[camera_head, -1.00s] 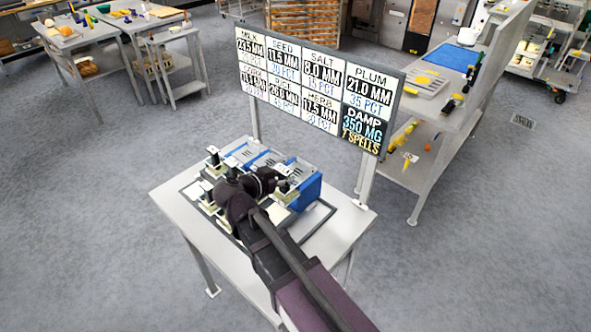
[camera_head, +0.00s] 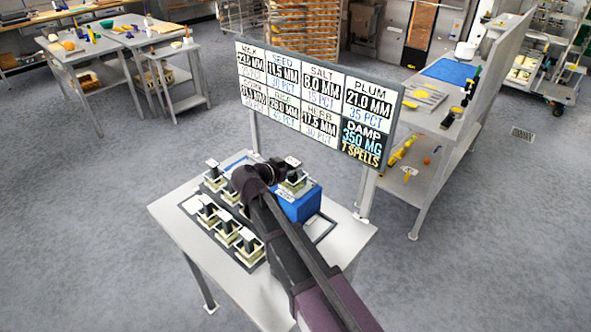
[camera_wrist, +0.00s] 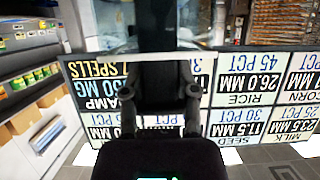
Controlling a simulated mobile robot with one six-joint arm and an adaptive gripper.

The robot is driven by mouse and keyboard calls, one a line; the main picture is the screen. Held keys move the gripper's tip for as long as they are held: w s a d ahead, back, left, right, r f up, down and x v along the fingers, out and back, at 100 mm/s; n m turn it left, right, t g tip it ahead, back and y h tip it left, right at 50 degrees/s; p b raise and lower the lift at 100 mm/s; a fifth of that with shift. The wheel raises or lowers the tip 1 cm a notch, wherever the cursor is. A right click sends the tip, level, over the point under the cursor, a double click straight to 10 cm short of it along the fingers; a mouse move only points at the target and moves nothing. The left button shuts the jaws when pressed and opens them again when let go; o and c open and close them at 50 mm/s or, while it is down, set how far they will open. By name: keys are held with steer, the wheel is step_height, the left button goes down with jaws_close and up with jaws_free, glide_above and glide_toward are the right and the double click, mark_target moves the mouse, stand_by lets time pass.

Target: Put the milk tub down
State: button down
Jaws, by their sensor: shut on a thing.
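My gripper (camera_wrist: 165,75) shows in the wrist view, its two dark fingers closed together on a dark upright block (camera_wrist: 165,25), which I take to be the grip of the milk tub. The tub's body and label are not clear there. In the head view my own arm hides the fingertips, above the back of the small table (camera_head: 180,222). Several small cream tubs with dark upright grips, such as one tub (camera_head: 247,243), stand along the left and front of the table. Another tub (camera_head: 294,179) shows above a blue box (camera_head: 300,206). I cannot read their labels.
A sign board (camera_head: 318,103) on posts stands along the table's back edge, close behind my arm. A shelf bench (camera_head: 440,115) stands at the right, and work tables (camera_head: 105,45) at the far left. The grey floor between is clear.

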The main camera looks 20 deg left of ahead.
steer(key=shift+w+a+f, duration=0.1)
steer(key=shift+w, duration=0.9)
steer(key=shift+w+a+f, duration=0.1)
steer(key=shift+w, duration=0.85)
steer(key=shift+w, duration=0.1)
steer(key=shift+w, duration=0.25)
steer(key=shift+w+f+b, duration=0.15)
steer(key=shift+f+b, duration=0.75)
steer(key=shift+b, duration=0.1)
steer(key=shift+w+f+b, duration=0.15)
steer(key=shift+f+b, duration=0.75)
steer(key=shift+b, duration=0.05)
steer(key=shift+f, duration=0.15)
steer(key=shift+c, duration=1.9)
jaws_free()
